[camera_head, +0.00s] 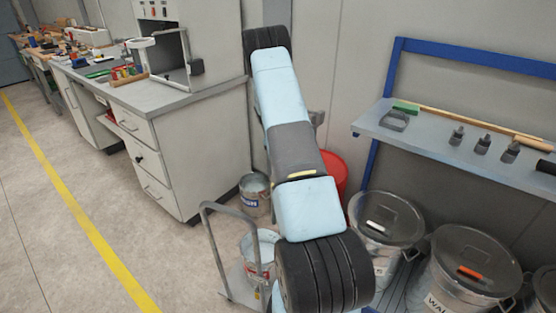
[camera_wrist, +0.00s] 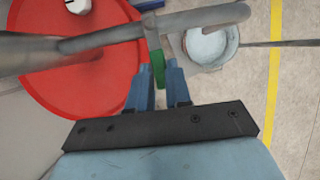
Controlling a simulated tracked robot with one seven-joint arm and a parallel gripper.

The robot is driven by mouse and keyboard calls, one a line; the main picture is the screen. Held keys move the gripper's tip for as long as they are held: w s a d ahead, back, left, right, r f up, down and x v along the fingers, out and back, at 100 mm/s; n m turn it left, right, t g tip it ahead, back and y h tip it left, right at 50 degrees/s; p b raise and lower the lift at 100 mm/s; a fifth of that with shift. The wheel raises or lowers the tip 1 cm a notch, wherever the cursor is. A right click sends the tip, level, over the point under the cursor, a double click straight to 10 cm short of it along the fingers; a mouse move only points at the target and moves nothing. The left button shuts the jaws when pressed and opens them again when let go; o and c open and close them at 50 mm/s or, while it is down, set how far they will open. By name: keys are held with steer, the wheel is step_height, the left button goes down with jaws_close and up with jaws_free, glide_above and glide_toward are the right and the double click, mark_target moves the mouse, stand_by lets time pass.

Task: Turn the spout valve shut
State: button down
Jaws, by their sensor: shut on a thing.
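In the wrist view, the spout valve shows as a green handle (camera_wrist: 158,70) at the end of a short upright piece on a grey pipe (camera_wrist: 100,35). My gripper (camera_wrist: 159,75) has its two blue fingers on either side of the green handle and is shut on it. The pipe crosses above a red drum (camera_wrist: 60,95), and its right end reaches toward a light-coloured bucket (camera_wrist: 208,46). In the head view my arm hides the valve and my gripper; part of the red drum (camera_head: 337,176) shows behind the arm.
A trolley handle (camera_head: 213,240) and a bucket (camera_head: 262,258) stand left of my arm. Lidded bins (camera_head: 460,262) stand below a wall shelf (camera_head: 430,140) at right. A workbench (camera_head: 160,98) is at left. The floor by the yellow line (camera_head: 75,205) is clear.

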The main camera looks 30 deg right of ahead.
steer(key=shift+s+f, duration=0.15)
steer(key=shift+s, duration=0.1)
steer(key=c, duration=1.1)
jaws_free()
steer(key=shift+d, duration=0.15)
steer(key=shift+o, duration=0.2)
steer(key=v, duration=1.3)
steer(key=shift+w+r, duration=0.2)
steer(key=shift+r, duration=0.15)
steer(key=shift+c, duration=0.2)
